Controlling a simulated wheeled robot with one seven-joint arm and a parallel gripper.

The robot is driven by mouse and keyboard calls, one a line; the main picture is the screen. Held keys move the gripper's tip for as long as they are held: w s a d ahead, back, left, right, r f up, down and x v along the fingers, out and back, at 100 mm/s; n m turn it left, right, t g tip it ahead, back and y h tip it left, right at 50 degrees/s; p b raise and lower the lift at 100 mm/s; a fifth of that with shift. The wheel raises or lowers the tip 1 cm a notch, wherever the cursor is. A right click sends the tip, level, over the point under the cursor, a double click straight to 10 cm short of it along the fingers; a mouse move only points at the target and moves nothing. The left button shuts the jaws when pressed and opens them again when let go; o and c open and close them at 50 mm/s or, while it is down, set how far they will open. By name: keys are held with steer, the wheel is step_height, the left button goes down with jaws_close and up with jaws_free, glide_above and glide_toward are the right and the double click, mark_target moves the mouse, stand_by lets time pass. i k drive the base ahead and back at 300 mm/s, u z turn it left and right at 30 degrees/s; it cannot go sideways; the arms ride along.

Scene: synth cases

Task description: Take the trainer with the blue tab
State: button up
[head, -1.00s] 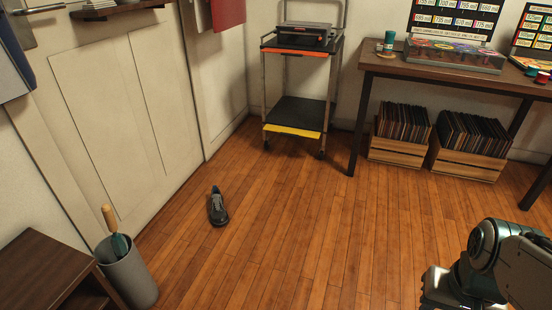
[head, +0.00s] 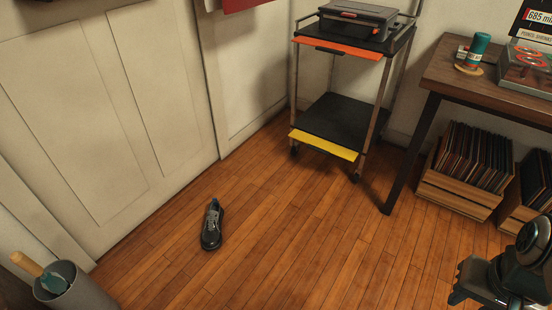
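A single dark grey or black shoe (head: 211,226) lies on the wooden floor in the head view, left of the middle and a little out from the pale door. It rests on its sole with its toe towards me. Part of my arm shows at the lower right edge.
A grey bin (head: 75,291) with a wooden-handled item stands at the lower left. A wheeled trolley (head: 333,127) stands against the back wall. A dark-topped table (head: 450,72) with record crates (head: 455,194) under it is at right. The floor (head: 290,235) between is clear.

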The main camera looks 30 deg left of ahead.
mark_target(212, 237)
steer(key=u, duration=0.25)
steer(key=i, duration=1.6)
steer(key=u, duration=1.3)
steer(key=i, duration=0.9)
steer(key=u, duration=1.65)
steer(key=i, duration=0.75)
steer(key=u, duration=0.4)
